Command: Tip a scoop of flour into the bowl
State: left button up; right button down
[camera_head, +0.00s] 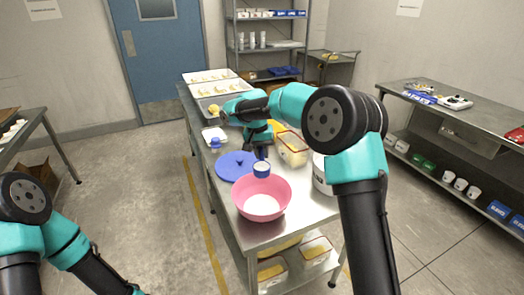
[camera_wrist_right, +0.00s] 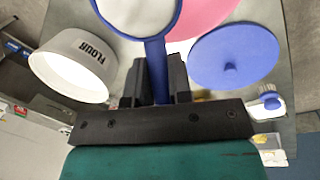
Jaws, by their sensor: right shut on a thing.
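My right gripper (camera_head: 261,152) is shut on the blue handle of a scoop (camera_head: 262,169); the jaws (camera_wrist_right: 155,82) grip the handle in the right wrist view. The scoop (camera_wrist_right: 140,12) looks level and holds white flour. A pink bowl (camera_head: 248,208) stands at the table's near end with white inside it; its edge (camera_wrist_right: 205,18) shows beyond the scoop in the wrist view. The scoop is by the bowl's far rim. A white tub marked FLOUR (camera_wrist_right: 85,48) stands right of the bowl in the head view, partly hidden by my right arm. My left gripper is out of view.
A round blue lid (camera_head: 232,166) lies left of the scoop. A small blue and white item (camera_head: 215,142) and trays (camera_head: 207,88) sit farther back on the steel table. A clear container (camera_head: 293,152) stands behind the tub. Shelving is at the right.

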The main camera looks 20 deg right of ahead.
aim_at(262, 159)
notch_tip(262, 159, down, 2)
jog(key=shift+s+a+r+t+h, duration=0.1)
jog(key=shift+s+r+t+h, duration=0.3)
jog(key=shift+t, duration=0.55)
jog(key=shift+s+a+r+t+h, duration=0.1)
jog(key=shift+s+r+t+h, duration=0.3)
jog(key=shift+t, duration=0.5)
jog(key=shift+s+a+r+t+h, duration=0.1)
jog(key=shift+s+r+t+h, duration=0.15)
jog(key=shift+r+t, duration=0.5)
jog(key=shift+s+a+r+m+t+h, duration=0.1)
jog(key=shift+s+m+t+h, duration=0.2)
jog(key=shift+t, duration=0.45)
jog(key=shift+s+a+r+n+t+h, duration=0.15)
jog(key=shift+s+t, duration=0.3)
jog(key=shift+t, duration=0.25)
jog(key=shift+s+a+r+m+t+h, duration=0.1)
jog(key=shift+s+m+t, duration=0.2)
jog(key=shift+t, duration=0.45)
jog(key=shift+s+a+r+m+t+h, duration=0.1)
jog(key=shift+s+a+m+t+h, duration=0.1)
jog(key=shift+s+t+h, duration=0.6)
jog(key=shift+s+a+r+m+t+h, duration=0.15)
jog(key=shift+s+t, duration=0.35)
jog(key=shift+t, duration=0.8)
jog(key=shift+f, duration=0.1)
